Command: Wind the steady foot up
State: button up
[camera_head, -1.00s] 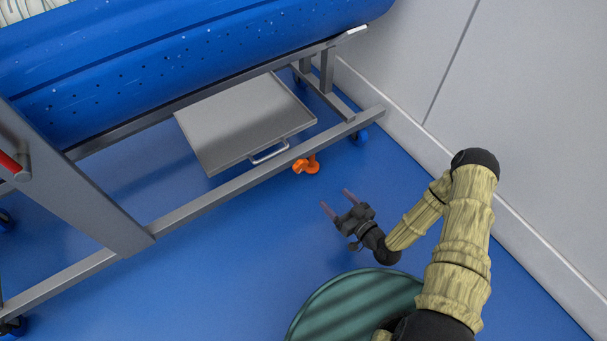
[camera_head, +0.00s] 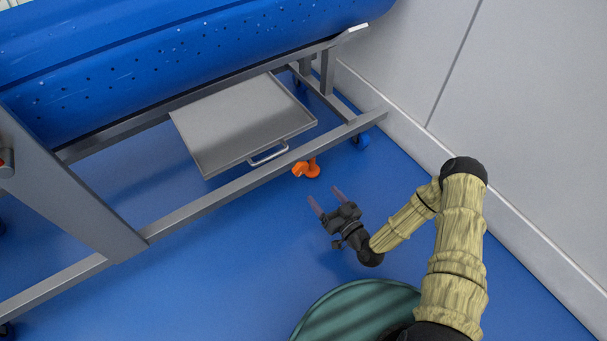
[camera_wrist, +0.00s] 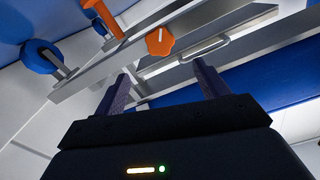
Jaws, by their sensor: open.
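The orange steady foot (camera_head: 312,169) stands on the blue floor beneath the carrier's lower rail. Its orange knob (camera_head: 299,170) is at its left. In the wrist view the foot (camera_wrist: 104,17) shows as an orange stem with a flared end, and the knob (camera_wrist: 160,41) shows as a faceted shape above the gap between my fingers. My gripper (camera_head: 325,201) is open and empty, in front of the rail and a short way from the knob. Its two fingers (camera_wrist: 164,86) point toward the knob without touching it.
The blue perforated tub (camera_head: 190,60) rests on a grey frame with a lower rail (camera_head: 220,200). A grey tray (camera_head: 240,122) with a handle (camera_head: 268,155) hangs behind the rail. A blue caster (camera_head: 362,139) is right of the foot. The wall (camera_head: 500,110) bounds the right; open floor lies in front.

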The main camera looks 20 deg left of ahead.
aim_at(302, 170)
jog(key=b+x, duration=0.6)
jog(key=x, duration=0.5)
jog(key=shift+a+f, duration=0.1)
jog(key=shift+f, duration=0.05)
jog(key=shift+w+a, duration=0.35)
jog(key=c, duration=1)
